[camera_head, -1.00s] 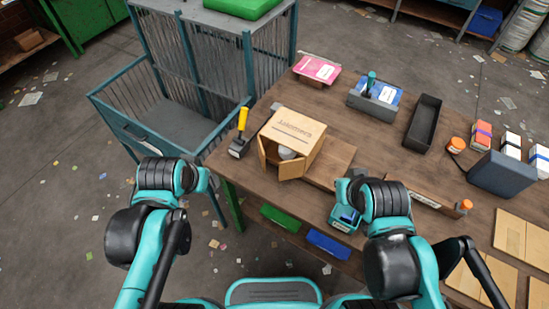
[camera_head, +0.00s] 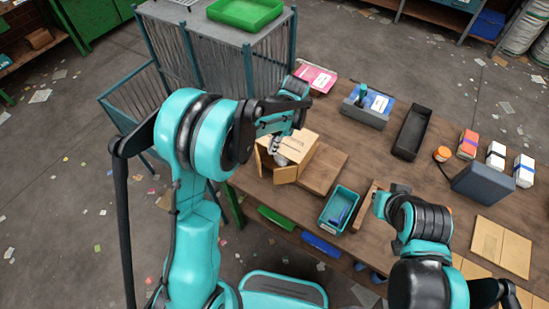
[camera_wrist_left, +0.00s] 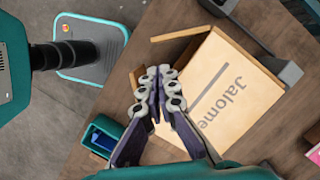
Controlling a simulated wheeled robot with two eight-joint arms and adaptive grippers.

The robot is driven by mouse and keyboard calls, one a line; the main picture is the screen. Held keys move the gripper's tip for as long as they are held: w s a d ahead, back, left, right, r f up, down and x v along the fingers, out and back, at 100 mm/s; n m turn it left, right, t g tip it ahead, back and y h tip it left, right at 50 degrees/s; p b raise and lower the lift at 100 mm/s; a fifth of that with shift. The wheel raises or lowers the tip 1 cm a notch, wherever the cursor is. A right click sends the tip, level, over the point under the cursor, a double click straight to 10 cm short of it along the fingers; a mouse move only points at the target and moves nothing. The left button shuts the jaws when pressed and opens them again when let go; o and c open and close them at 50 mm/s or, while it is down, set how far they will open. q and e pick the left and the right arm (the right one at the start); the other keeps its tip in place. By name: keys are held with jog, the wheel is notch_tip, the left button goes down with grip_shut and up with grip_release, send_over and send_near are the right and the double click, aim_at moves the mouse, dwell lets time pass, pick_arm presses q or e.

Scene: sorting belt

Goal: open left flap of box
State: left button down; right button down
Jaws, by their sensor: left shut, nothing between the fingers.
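The cardboard box (camera_head: 301,146) stands on the workbench with its open front facing me. Its left flap (camera_head: 264,163) and right flap (camera_head: 285,174) stick out from the front. In the left wrist view the box top (camera_wrist_left: 218,95) shows printing, and the left flap (camera_wrist_left: 178,34) stands out at the upper side. My left gripper (camera_head: 275,147) is at the box front; its fingers (camera_wrist_left: 158,92) are shut and empty, close to the opening between the flaps. They partly hide the other flap. A white object inside the box is mostly hidden.
A teal tray (camera_head: 338,207) stands right of the box on the workbench. A black tray (camera_head: 411,132) and a grey-blue holder (camera_head: 365,112) stand farther back. A wire cage (camera_head: 222,65) stands behind the bench's left side.

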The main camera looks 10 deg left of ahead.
pick_arm(q)
jog(key=b+x, duration=0.1)
jog(key=x, duration=0.8)
jog(key=shift+f+b, duration=0.4)
jog(key=shift+s+a+m+b, duration=0.35)
jog(key=shift+a+m, duration=0.1)
jog(key=shift+m, duration=0.15)
jog(key=a+m+t+b, duration=0.1)
jog(key=a+m, duration=0.1)
jog(key=m, duration=0.1)
jog(key=s+a+m+b, duration=0.1)
jog(key=a+m+b, duration=0.1)
jog(key=a+m, duration=0.1)
jog(key=shift+s+t, duration=0.15)
jog(key=shift+t, duration=0.25)
jog(key=shift+a, duration=0.1)
dwell(0.5)
